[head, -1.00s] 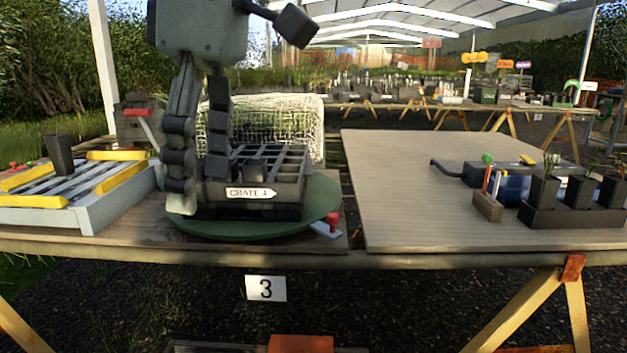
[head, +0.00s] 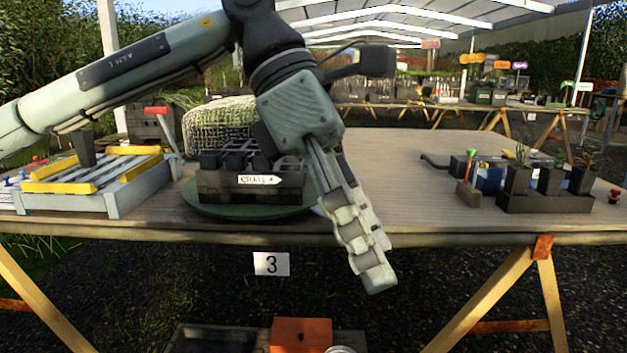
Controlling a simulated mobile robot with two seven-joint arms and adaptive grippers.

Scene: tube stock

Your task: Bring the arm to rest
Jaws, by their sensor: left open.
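My left arm comes in from the upper left, and its gripper (head: 372,262) hangs down in front of the table's front edge, right of the crate. Its fingers point down and toward me. It is open with nothing seen between the fingers; one finger largely covers the other. The dark crate (head: 222,187) with the label "CRATE 4" stands on a round green turntable (head: 200,212), and the gripper is clear of its front. My right gripper is not in the view.
The wooden table (head: 440,222) has free room right of the turntable. A grey tray (head: 80,203) with yellow bars and a dark pot (head: 84,148) stands at the left. A black holder with potted plants (head: 545,203) stands at the right. An orange box (head: 300,335) lies below.

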